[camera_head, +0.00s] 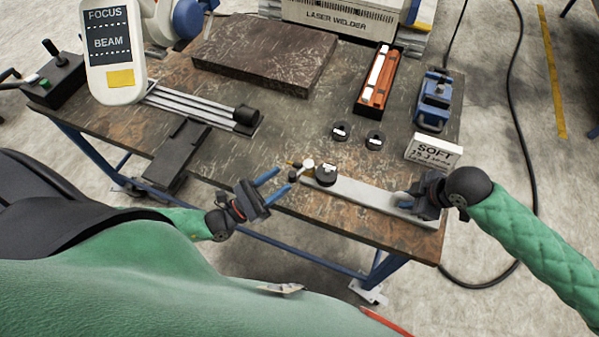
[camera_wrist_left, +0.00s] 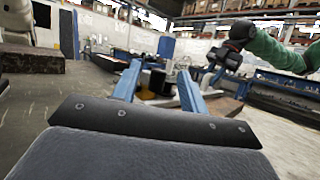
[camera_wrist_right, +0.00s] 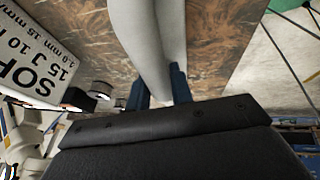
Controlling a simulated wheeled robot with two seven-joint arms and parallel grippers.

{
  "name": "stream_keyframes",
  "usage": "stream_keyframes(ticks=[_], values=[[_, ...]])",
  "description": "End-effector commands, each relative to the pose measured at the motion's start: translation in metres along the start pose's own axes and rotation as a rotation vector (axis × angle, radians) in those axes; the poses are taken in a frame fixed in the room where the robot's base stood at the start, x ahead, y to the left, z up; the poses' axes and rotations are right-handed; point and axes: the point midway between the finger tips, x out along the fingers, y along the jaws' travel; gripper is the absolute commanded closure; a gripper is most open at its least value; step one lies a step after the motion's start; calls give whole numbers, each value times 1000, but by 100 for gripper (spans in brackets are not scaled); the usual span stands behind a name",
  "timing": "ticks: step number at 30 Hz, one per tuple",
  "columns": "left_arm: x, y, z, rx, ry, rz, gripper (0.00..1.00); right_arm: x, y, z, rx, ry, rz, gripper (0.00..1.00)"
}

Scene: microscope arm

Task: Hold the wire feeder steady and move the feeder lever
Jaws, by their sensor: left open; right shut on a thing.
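The wire feeder is a long pale grey bar (camera_head: 365,198) along the table's front edge. Its left end has a black round part (camera_head: 326,174) and a cluster of small white, black and tan pieces (camera_head: 303,168); which piece is the lever I cannot tell. My right gripper (camera_head: 405,201) is shut on the bar's right end; the right wrist view shows the bar (camera_wrist_right: 150,45) between its fingers. My left gripper (camera_head: 282,181) is open and empty, its fingers just left of the cluster. In the left wrist view the dark end part (camera_wrist_left: 157,84) shows between the blue fingers.
A white SOFT sign (camera_head: 433,151) stands behind my right gripper. Two black discs (camera_head: 340,132), an orange tray (camera_head: 377,82) and a blue vise-like device (camera_head: 434,100) lie further back. A dark slab (camera_head: 265,50) and rails (camera_head: 195,105) are at the left.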

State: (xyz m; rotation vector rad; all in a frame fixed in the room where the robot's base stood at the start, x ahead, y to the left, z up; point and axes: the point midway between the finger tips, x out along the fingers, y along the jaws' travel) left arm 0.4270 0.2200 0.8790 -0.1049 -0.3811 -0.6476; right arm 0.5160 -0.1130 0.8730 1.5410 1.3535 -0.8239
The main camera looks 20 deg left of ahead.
Motion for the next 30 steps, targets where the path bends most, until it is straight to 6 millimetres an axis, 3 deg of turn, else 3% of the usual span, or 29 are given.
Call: stream_keyframes(ticks=[6,12,26,27,30], values=[[-37,0,15,-1,2,0,57,0,0,-1,-1,1,0,100],[-55,1,23,-1,1,0,57,0,0,-1,-1,1,0,100],[-60,1,25,-1,-1,1,57,-1,0,-1,-1,2,0,100],[-60,1,25,-1,-1,1,57,-1,0,-1,-1,2,0,76],[-60,1,25,-1,-1,1,57,0,0,-1,-1,1,0,56]])
